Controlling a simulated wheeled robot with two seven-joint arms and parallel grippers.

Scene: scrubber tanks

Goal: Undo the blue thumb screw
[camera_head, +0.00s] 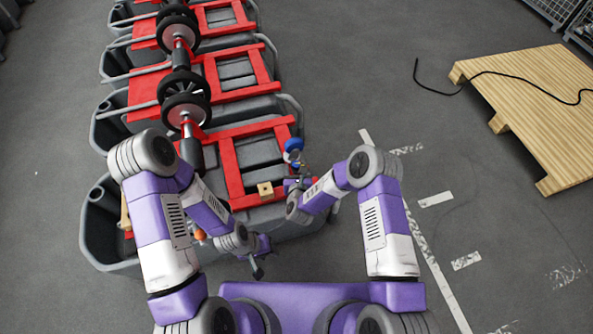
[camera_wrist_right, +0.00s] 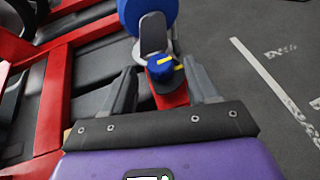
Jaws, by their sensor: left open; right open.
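The blue thumb screw (camera_wrist_right: 160,67) is a small blue round knob with a yellow mark. In the right wrist view it sits above a red bracket (camera_wrist_right: 173,96), between and apart from the two fingers of my right gripper (camera_wrist_right: 159,68). My right gripper is open and empty; in the head view it is small at the front right of the nearest tank (camera_head: 299,184). I cannot make out the screw clearly there. My left gripper (camera_head: 258,264) is open and empty, low over the near edge of the tank.
A larger blue wheel (camera_wrist_right: 146,15) stands just beyond the screw; it also shows in the head view (camera_head: 293,146). A wooden pallet (camera_head: 535,100) with a black cable lies right. Floor between is clear.

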